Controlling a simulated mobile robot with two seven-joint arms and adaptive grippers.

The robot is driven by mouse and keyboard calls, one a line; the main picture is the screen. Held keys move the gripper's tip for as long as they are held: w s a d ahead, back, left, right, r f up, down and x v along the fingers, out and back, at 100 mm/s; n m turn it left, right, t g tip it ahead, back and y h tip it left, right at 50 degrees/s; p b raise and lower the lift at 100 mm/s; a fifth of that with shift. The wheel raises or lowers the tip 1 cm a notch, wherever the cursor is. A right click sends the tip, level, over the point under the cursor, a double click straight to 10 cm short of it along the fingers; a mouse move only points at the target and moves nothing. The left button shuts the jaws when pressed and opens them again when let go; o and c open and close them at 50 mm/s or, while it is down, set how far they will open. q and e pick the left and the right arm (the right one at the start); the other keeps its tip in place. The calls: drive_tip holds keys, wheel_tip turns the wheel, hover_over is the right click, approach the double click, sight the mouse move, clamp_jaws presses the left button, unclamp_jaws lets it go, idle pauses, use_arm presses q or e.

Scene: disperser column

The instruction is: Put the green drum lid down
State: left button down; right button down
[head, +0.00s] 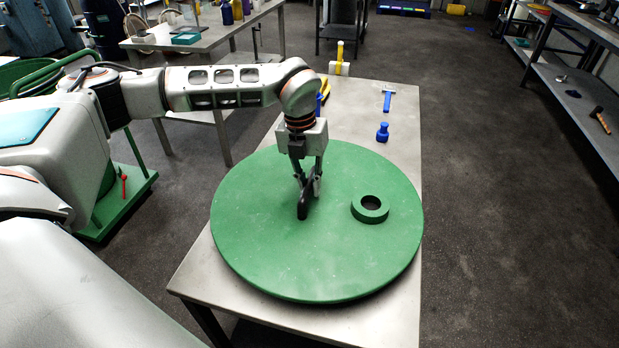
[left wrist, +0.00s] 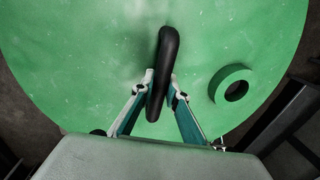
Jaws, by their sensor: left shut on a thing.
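The green drum lid (head: 270,255) is a large round disc with a black handle (head: 303,202) in its middle and a raised green ring (head: 370,208) to the right of it. My left gripper (head: 308,190) reaches down from above and is shut on the black handle. The left wrist view shows the fingers (left wrist: 160,92) on both sides of the handle (left wrist: 166,65), with the lid (left wrist: 85,70) filling the picture below. The lid is over the steel table; whether it touches the table top cannot be told. My right gripper is not in view.
The steel table (head: 390,325) shows around the lid. A blue bottle-like object (head: 382,132), a blue-headed tool (head: 388,98) and a yellow-and-white tool (head: 340,62) are at its far end. A shelf (head: 565,90) stands at the right, with open floor (head: 490,200) between.

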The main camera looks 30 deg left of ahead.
use_arm(q)
wheel_tip(320, 180, down, 4)
drive_tip(key=shift+w+r, duration=0.1)
drive_tip(key=shift+r, duration=0.15)
drive_tip(key=c, duration=2)
unclamp_jaws()
drive_tip(key=shift+f, duration=0.1)
drive_tip(key=r, duration=0.4)
drive_tip(key=a+r, duration=0.1)
drive_tip(key=r, duration=0.7)
drive_tip(key=shift+s+a+p, duration=0.15)
drive_tip(key=shift+s+p, duration=0.15)
drive_tip(key=shift+p, duration=0.05)
drive_tip(key=shift+s, duration=0.1)
